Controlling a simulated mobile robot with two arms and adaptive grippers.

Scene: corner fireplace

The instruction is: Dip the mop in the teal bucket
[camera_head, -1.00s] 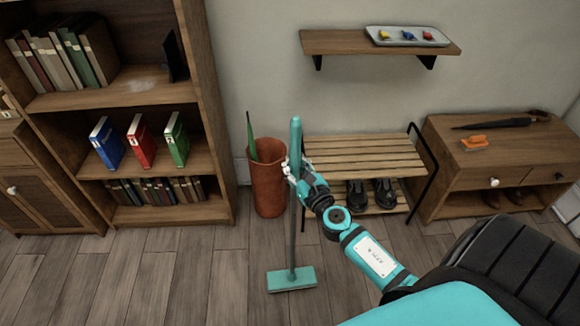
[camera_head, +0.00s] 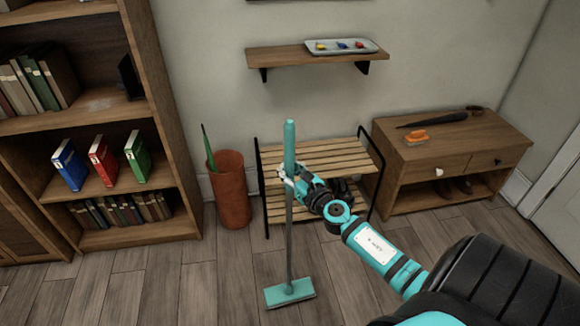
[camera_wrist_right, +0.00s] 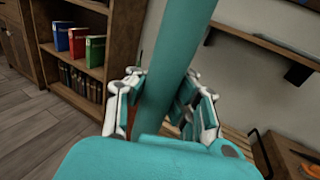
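The mop (camera_head: 288,225) stands nearly upright in the head view, with a teal upper handle, a grey pole and a flat teal head (camera_head: 290,293) low over or on the wooden floor; I cannot tell whether it touches. In the right wrist view the teal handle (camera_wrist_right: 180,60) runs up between the fingers of the right gripper (camera_wrist_right: 165,105). No teal bucket shows in either view. My left gripper is not in view.
A slatted shoe rack (camera_head: 325,157) stands behind the mop. A terracotta bin (camera_head: 232,190) with a green umbrella is left of it, beside a bookcase (camera_head: 160,215). A wooden bench (camera_head: 450,145) stands at right, and a wall shelf (camera_head: 290,58) hangs above. Floor is clear at front left.

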